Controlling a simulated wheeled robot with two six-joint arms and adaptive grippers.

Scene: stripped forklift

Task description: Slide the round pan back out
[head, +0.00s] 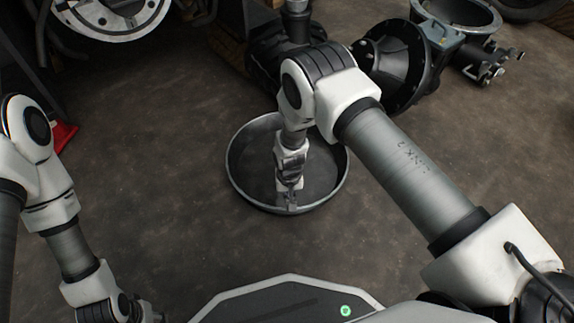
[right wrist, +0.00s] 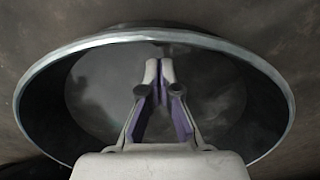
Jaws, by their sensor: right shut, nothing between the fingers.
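The round pan (head: 243,178) is a shallow grey metal dish on the floor in the middle of the head view. My right arm reaches over it, and my right gripper (head: 291,203) points down at the pan's near inner side. In the right wrist view the pan's rim (right wrist: 45,68) curves around the gripper (right wrist: 159,68), whose fingertips are together with nothing between them. Whether the fingertips touch the pan is unclear. My left arm is at the lower left of the head view; its gripper fingers do not show clearly.
Dark metal machine parts, including a flanged housing (head: 398,68), stand on the floor behind and right of the pan. A round metal ring part (head: 112,22) is at the upper left. A red object (head: 63,136) lies at the left. The floor left of and in front of the pan is clear.

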